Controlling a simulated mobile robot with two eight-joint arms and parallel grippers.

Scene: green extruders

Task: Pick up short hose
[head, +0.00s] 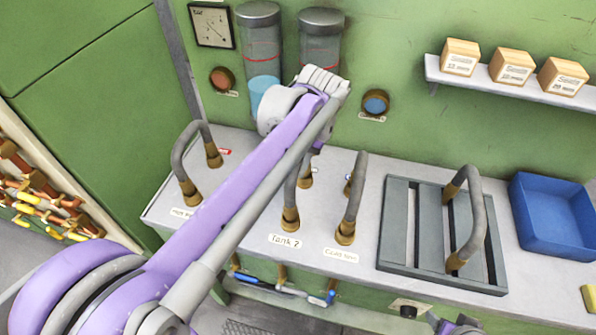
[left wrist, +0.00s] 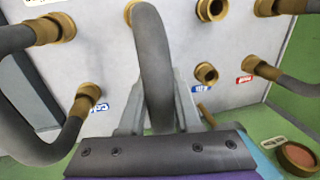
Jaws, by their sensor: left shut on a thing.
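My left gripper (left wrist: 160,92) is shut around a grey bent hose (left wrist: 154,50). In the left wrist view the hose runs down between the two fingers, and its far end reaches a brass fitting at the panel. In the head view this hose (head: 290,190) stands behind the "Tank 2" label, partly covered by my left arm; the gripper's fingers are hidden there. Other grey hoses stand on the counter: one at the left (head: 180,155), one at the right (head: 355,195) and one over the slatted grey tray (head: 474,215).
Open brass fittings (left wrist: 206,73) sit beside the held hose. The slatted tray (head: 397,220) and a blue bin (head: 540,235) stand on the counter's right. Two grey tanks (head: 320,40) are on the green wall. A shelf (head: 500,90) carries three boxes.

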